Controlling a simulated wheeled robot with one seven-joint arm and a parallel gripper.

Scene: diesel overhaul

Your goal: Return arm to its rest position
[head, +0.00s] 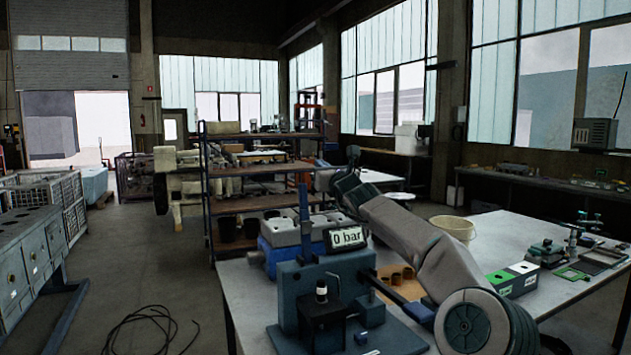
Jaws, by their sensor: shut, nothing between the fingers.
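My arm (415,245) rises from the lower right and reaches up and to the left over the workbench (480,225). Its far visible end is a dark joint (345,184) above the bench, behind the pressure display. I cannot make out my gripper or its fingers in the head view. No object shows as carried by the arm.
A blue test stand (325,290) with a "0 bar" display (346,237) stands close by the arm. A shelf rack (262,170) stands behind. A black cable (150,318) lies on the floor.

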